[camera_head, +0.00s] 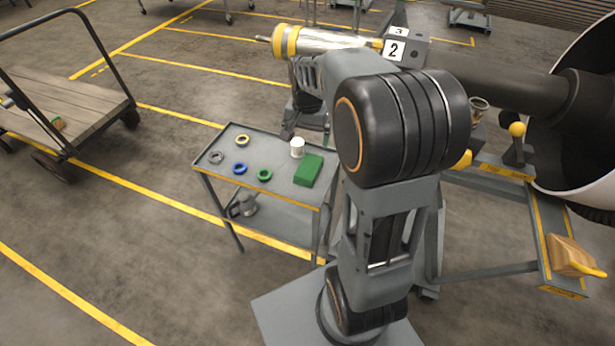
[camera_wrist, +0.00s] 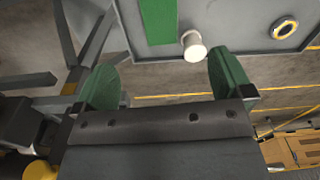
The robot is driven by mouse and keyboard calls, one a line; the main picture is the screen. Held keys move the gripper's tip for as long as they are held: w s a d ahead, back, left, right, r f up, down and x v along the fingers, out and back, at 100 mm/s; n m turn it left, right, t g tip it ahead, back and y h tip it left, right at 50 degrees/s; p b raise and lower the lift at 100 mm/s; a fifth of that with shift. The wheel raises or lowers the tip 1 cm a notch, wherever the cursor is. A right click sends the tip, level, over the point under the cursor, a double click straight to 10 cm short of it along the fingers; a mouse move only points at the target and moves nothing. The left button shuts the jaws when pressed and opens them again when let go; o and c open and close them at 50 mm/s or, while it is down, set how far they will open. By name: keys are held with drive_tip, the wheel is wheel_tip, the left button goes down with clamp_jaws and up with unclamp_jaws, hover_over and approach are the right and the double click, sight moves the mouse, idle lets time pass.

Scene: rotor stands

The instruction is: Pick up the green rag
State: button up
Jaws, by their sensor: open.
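The green rag (camera_head: 308,170) lies flat and folded on the top shelf of the grey cart (camera_head: 222,180), at its right end. In the wrist view the rag (camera_wrist: 158,18) shows at the top edge, partly cut off. My gripper (camera_wrist: 166,65) is open and empty, its two green fingers wide apart, with the rag beyond them and not between them. In the head view my gripper is not clearly seen; my arm covers much of the middle.
A white cup (camera_head: 297,147) stands close beside the rag; it also shows in the wrist view (camera_wrist: 193,46). A flatbed trolley (camera_head: 75,100) stands left.

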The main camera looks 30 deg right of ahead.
wheel_tip(320, 180, down, 3)
drive_tip(key=w+d+m, duration=0.1)
drive_tip(key=w, duration=0.1)
drive_tip(key=b, duration=0.1)
hover_over(309, 166)
wheel_tip(309, 166, down, 7)
drive_tip(key=shift+a+r, duration=0.1)
drive_tip(key=shift+s+f+b, duration=0.1)
drive_tip(key=shift+f+b, duration=0.4)
drive_tip(key=shift+f, duration=2.7)
drive_tip(key=shift+c, duration=0.3)
drive_tip(key=c, duration=1)
drive_tip(key=shift+o, duration=0.2)
drive_tip(key=shift+r, duration=0.15)
